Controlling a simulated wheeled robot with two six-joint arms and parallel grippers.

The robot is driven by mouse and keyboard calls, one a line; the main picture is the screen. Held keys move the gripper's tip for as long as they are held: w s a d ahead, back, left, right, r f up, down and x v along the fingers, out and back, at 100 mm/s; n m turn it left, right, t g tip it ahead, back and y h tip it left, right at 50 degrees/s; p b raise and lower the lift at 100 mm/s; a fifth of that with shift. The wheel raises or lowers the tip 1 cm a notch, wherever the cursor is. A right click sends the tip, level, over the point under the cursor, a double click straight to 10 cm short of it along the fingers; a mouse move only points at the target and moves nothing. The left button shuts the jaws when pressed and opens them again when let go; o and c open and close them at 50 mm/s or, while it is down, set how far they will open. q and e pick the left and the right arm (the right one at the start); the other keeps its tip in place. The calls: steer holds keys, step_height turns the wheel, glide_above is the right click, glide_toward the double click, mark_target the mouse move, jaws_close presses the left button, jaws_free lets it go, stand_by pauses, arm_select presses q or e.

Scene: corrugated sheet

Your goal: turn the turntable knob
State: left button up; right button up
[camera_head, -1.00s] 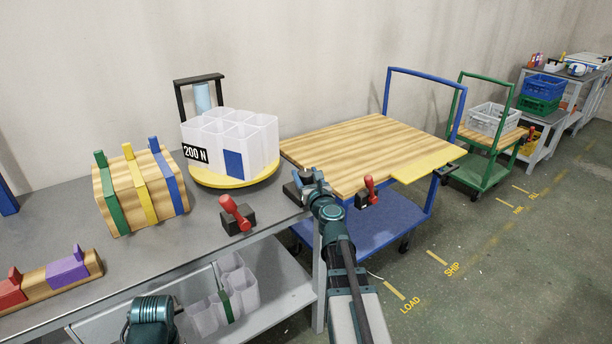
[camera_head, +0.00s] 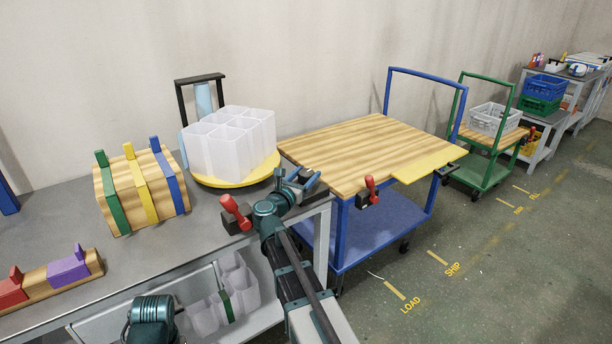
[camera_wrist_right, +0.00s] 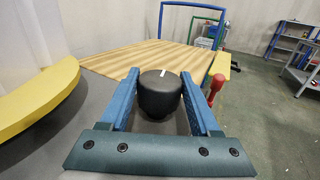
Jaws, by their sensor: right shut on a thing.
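The knob (camera_wrist_right: 160,95) is a black cylinder with a white mark on its top, seen in the right wrist view. My right gripper (camera_head: 303,181) is shut on it, one blue finger on each side. In the head view the gripper largely hides the knob at the bench's right end. The yellow turntable (camera_head: 236,183) stands just left of the gripper, and its rim also shows in the wrist view (camera_wrist_right: 40,98). A white, open-celled carton (camera_head: 228,150) stands on the turntable.
A red-handled clamp (camera_head: 236,213) sits close beside my right wrist. A wood-topped blue cart (camera_head: 360,150) adjoins the bench's right end, with another red handle (camera_head: 370,188) at its edge. A strapped wooden block (camera_head: 140,190) stands left of the turntable.

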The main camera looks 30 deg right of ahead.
steer(key=shift+m+g+h, duration=0.3)
steer(key=shift+g, duration=0.1)
steer(key=shift+w, duration=0.1)
steer(key=o, duration=1.4)
steer(key=v, duration=1.2)
